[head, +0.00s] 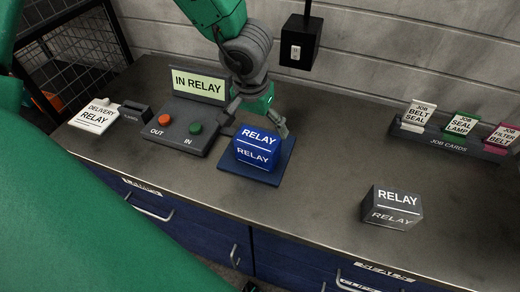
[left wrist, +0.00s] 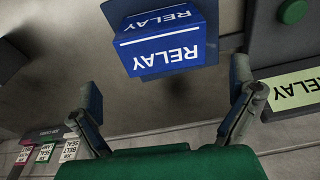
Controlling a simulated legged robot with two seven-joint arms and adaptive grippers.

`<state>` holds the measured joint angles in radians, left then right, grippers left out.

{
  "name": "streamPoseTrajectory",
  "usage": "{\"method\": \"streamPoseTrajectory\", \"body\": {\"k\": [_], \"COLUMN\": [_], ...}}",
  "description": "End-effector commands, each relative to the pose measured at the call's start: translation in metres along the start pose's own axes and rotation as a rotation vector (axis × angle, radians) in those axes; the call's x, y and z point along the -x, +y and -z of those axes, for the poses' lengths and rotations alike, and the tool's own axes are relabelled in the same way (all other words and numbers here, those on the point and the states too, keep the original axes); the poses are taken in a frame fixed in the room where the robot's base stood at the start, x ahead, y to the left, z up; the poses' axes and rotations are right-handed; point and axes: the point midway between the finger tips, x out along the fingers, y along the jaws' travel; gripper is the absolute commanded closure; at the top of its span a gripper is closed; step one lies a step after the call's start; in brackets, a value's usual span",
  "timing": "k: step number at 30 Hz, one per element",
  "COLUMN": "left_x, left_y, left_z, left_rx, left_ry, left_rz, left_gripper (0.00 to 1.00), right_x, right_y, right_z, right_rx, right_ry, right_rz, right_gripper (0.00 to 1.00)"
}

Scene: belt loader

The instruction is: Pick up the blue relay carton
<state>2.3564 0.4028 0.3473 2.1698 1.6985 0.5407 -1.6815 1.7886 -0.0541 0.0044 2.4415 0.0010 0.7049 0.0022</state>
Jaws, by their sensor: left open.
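The blue relay carton (head: 257,152), lettered RELAY in white, sits on a flat blue pad (head: 231,167) near the middle of the worktop. It also shows at the top of the left wrist view (left wrist: 165,42), upside down. My left gripper (head: 260,122) comes down from the top, at the carton's back side. Its fingers are spread wide, with nothing between them. In the left wrist view the fingers (left wrist: 167,92) stand apart, with the carton beyond their tips. I see no contact with it. My right gripper is not in view.
A grey RELAY carton (head: 392,207) stands to the right. A control box (head: 182,125) with red and green buttons and an IN RELAY sign (head: 197,85) is left of the pad. A job card rack (head: 450,143) is at the back right. The worktop between is clear.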

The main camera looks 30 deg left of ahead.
Motion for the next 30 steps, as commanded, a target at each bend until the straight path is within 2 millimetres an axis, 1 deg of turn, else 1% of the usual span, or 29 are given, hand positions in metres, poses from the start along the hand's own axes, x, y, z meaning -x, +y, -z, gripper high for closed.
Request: {"method": "streamPoseTrajectory", "body": {"k": [1,3,8,11,18,21,26,29,30], "left_x": [-0.011,-0.016,-0.022,-0.03,-0.068,-0.073,-0.071,-0.071,-0.071], "left_y": [0.0,0.001,0.002,0.003,0.002,0.0,0.0,-0.001,-0.001], "left_z": [0.0,0.0,-0.001,-0.002,-0.003,-0.002,-0.002,-0.002,-0.002], "left_rx": [-0.002,0.0,-0.002,-0.001,-0.003,-0.002,0.0,0.0,0.0], "left_ry": [-0.002,-0.001,0.001,0.0,0.0,0.0,0.001,0.001,0.001], "left_rz": [0.001,0.002,0.002,0.005,0.005,0.001,0.0,0.0,0.0], "left_gripper": [0.0,0.0,0.0,0.0,0.0,0.0,0.0,0.32,0.37], "right_x": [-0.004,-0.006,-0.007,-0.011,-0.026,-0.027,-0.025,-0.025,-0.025], "right_y": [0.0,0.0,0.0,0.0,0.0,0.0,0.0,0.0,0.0], "right_z": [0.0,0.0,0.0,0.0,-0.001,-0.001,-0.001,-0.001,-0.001], "right_rx": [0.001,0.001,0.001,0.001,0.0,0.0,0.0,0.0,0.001], "right_ry": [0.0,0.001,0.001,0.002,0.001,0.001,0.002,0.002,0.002], "right_rz": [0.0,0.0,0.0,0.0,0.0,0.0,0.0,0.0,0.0], "right_gripper": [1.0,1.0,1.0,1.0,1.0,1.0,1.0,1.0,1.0]}}
